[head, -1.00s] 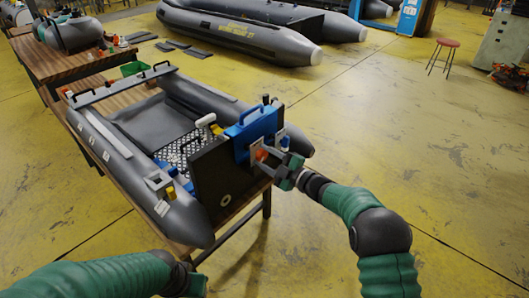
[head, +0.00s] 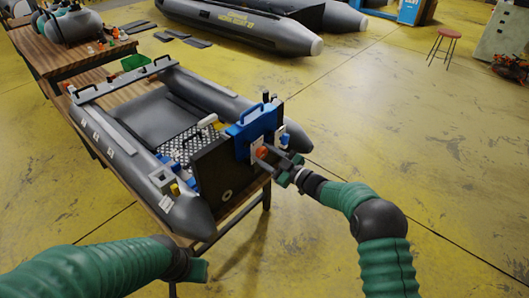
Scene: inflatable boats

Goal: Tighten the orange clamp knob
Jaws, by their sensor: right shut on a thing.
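The orange clamp knob (head: 262,152) sits on the outer face of a blue clamp fixture (head: 250,132). The fixture is mounted on the dark transom board (head: 214,178) at the near end of a grey inflatable boat (head: 185,215). My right gripper (head: 270,158) reaches in from the right and is shut on the orange knob, with part of the knob showing between its fingers. My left gripper (head: 198,270) is low at the bottom left, away from the boat. Its fingers are too hidden to tell their state.
The boat lies on a wooden table (head: 120,97). A second table (head: 60,60) with grey parts stands behind at left. Another grey boat (head: 240,25) lies on the floor at the back. A red stool (head: 447,33) stands far right.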

